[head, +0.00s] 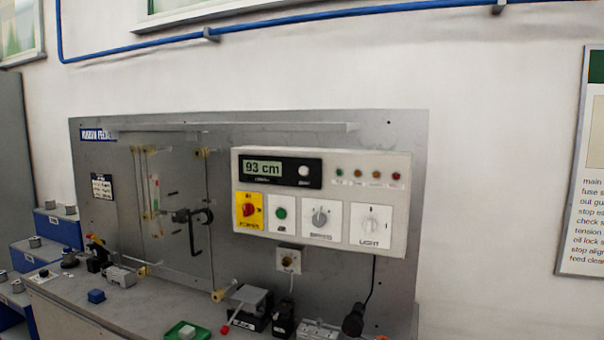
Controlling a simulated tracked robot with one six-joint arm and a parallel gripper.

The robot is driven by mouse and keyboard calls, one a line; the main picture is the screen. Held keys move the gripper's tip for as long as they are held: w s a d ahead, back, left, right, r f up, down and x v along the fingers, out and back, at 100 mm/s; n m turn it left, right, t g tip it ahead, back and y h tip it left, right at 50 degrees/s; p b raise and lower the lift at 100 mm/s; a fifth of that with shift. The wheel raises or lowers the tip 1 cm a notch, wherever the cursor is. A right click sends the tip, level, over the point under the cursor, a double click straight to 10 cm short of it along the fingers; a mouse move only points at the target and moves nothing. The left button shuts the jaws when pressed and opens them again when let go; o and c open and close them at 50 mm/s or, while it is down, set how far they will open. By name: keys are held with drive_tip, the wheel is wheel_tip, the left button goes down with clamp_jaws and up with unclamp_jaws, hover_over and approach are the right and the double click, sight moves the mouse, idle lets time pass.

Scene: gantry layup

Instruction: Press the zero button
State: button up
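A grey upright panel carries a white control box (335,242). At the box's upper left is a black display unit with a green screen (263,168) reading "93 cm". A round white button (303,171) sits on the same black unit, right of the screen. A small label under the button is too blurred to read, so I cannot confirm that this is the zero button. Nothing touches or covers it. My gripper is not in view.
Below the display are a red knob on yellow (249,210), a green button (281,213), a speed dial (320,216) and a light switch (371,224). A shelf (240,127) juts out above the box. The bench (150,303) below holds several small fixtures.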

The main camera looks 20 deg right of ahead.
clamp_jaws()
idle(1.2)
